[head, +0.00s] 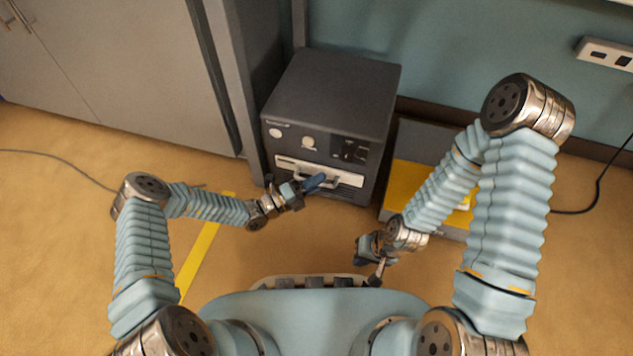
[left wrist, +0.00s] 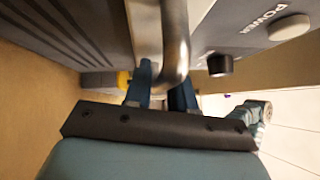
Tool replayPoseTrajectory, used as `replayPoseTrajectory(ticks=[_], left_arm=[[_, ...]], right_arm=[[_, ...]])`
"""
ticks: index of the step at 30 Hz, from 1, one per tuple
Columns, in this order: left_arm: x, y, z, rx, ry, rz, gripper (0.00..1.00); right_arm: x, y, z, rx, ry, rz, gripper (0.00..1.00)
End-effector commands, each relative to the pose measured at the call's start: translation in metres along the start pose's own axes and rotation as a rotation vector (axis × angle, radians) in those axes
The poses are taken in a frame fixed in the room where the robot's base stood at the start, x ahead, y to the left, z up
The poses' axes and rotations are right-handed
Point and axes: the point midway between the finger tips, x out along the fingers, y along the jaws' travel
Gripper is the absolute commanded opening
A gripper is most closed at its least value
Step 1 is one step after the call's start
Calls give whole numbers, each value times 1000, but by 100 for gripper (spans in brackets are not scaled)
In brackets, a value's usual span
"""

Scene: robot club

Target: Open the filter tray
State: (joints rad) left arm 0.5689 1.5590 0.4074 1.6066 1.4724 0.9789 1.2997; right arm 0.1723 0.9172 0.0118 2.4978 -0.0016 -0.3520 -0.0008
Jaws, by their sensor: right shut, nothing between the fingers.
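The filter tray (head: 347,180) is a pale drawer front low on a dark grey box-shaped machine (head: 335,85). It looks flush with the machine's front. Its metal bar handle (head: 303,181) shows large in the left wrist view (left wrist: 175,45). My left gripper (head: 316,182) is at the handle, its blue fingers apart. In the left wrist view the bar's curved end overlaps the right finger and hides part of it; I cannot tell whether they touch. My right gripper (head: 377,278) is shut and empty, low in front of my body, away from the machine.
A grey and yellow unit (head: 412,174) stands right of the machine, partly behind my right arm. A grey cabinet (head: 115,70) is on the left. The floor before the machine is clear, with a yellow stripe (head: 197,255). Cables lie at both sides.

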Motion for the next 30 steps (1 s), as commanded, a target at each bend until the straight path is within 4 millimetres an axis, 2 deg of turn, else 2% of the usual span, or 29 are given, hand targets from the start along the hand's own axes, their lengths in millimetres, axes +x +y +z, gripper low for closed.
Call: replayPoseTrajectory(ticks=[5,9,10,22,26,30], left_arm=[[0,0,0,0,0,0,24],[0,0,0,0,0,0,3],[0,0,0,0,0,0,0],[-4,-2,-4,-1,0,1,0],[-16,-7,-16,-4,-1,2,0],[-38,-14,-38,-6,-1,3,0]], right_arm=[[0,0,0,0,0,0,0],[0,0,0,0,0,0,0],[0,0,0,0,0,0,0],[-4,-1,0,0,0,0,0],[-13,-5,0,-1,-2,0,0],[-26,-10,1,-1,-6,-1,0]])
